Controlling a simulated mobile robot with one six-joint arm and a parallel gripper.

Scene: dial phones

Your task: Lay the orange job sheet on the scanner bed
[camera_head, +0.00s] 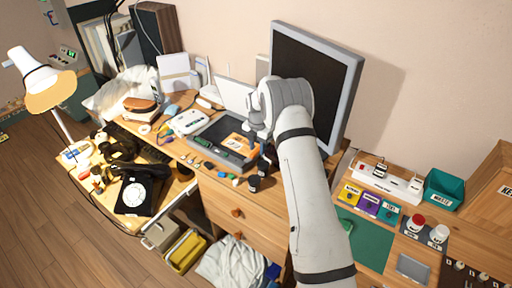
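The scanner (205,134) is a flat grey device on the desk, left of my arm, with a pale panel like a raised lid (235,96) behind it. An orange patch that looks like the job sheet (236,140) shows over the right part of its dark bed. I cannot tell whether it lies flat or is slightly raised. My gripper (263,158) points down at the scanner's right edge, close beside the orange sheet. Its fingers are small and partly hidden by my wrist, so neither their opening nor any contact with the sheet is clear.
A large dark monitor (312,85) stands behind my arm. A dark cup (254,184) and several small coloured items sit at the desk's front edge. A black dial phone (134,196) and a lamp (40,80) are at left. A power strip (385,182) and green bin (444,189) are at right.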

